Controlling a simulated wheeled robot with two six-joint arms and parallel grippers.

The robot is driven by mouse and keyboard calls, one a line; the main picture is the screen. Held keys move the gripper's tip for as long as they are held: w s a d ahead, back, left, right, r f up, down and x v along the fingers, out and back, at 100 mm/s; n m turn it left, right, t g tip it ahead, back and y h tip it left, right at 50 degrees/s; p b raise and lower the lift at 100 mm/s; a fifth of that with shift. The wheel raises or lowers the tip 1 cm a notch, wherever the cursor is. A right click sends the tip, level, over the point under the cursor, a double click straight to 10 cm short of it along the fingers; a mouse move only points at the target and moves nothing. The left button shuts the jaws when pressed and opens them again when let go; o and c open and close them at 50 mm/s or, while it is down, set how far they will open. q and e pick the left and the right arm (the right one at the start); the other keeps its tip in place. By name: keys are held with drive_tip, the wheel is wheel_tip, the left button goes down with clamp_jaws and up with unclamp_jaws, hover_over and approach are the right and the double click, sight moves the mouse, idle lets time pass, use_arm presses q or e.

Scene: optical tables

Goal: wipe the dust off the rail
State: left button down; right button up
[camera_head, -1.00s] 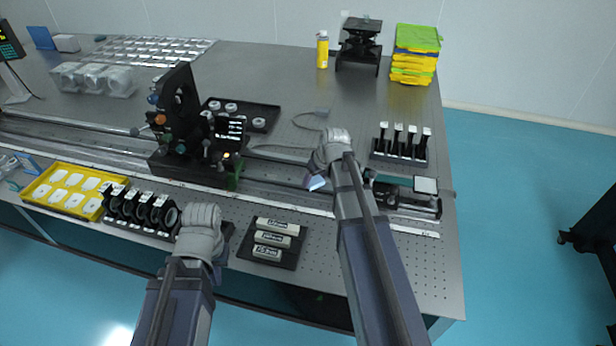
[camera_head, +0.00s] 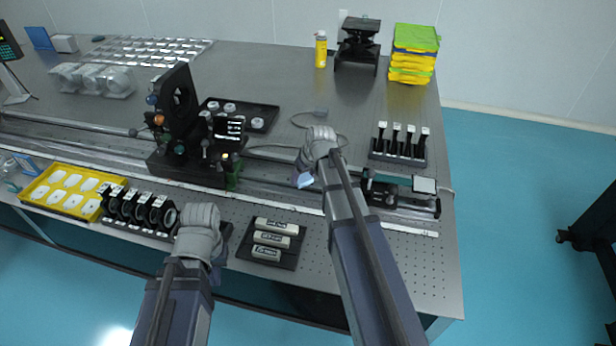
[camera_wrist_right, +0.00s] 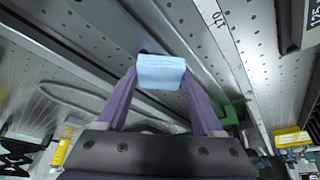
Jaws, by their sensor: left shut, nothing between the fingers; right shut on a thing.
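My right gripper (camera_head: 306,176) is shut on a folded light-blue cloth (camera_wrist_right: 161,71), which sits between its two fingertips in the right wrist view. The cloth is at the metal rail (camera_head: 275,187) that runs along the table; I cannot tell whether it touches. It is right of the black optical mount (camera_head: 190,172) and left of the black carriage (camera_head: 400,199) on the rail. My left gripper (camera_head: 199,212) is shut and empty near the table's front edge, right of the black ring mounts. Its fingertips are hard to make out. Dust on the rail is too small to tell.
A yellow tray (camera_head: 62,212) and black ring mounts (camera_head: 140,212) line the front left. A black tray with white labelled cylinders (camera_head: 272,238) lies between my arms. A rack of posts (camera_head: 398,156) stands behind the carriage. The back middle of the table is clear.

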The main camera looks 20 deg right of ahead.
sight(262, 174)
drive_tip(key=shift+w+a+f, duration=0.1)
drive_tip(key=shift+w+a, duration=0.35)
drive_tip(key=shift+a, duration=0.25)
drive_tip(key=shift+w+a+f, duration=0.1)
drive_tip(key=shift+w+a, duration=0.35)
drive_tip(key=shift+a, duration=0.25)
drive_tip(key=shift+w+a+r, duration=0.1)
drive_tip(key=shift+w+a, duration=0.45)
drive_tip(key=shift+a, duration=0.2)
drive_tip(key=shift+w+a, duration=0.55)
drive_tip(key=shift+a, duration=0.15)
drive_tip(key=shift+w+a, duration=0.45)
drive_tip(key=shift+a, duration=0.2)
drive_tip(key=shift+w+a, duration=0.4)
drive_tip(key=shift+a, duration=0.25)
drive_tip(key=shift+w+a, duration=0.55)
drive_tip(key=shift+a, duration=0.2)
drive_tip(key=shift+w+a, duration=0.5)
drive_tip(key=shift+a, duration=0.2)
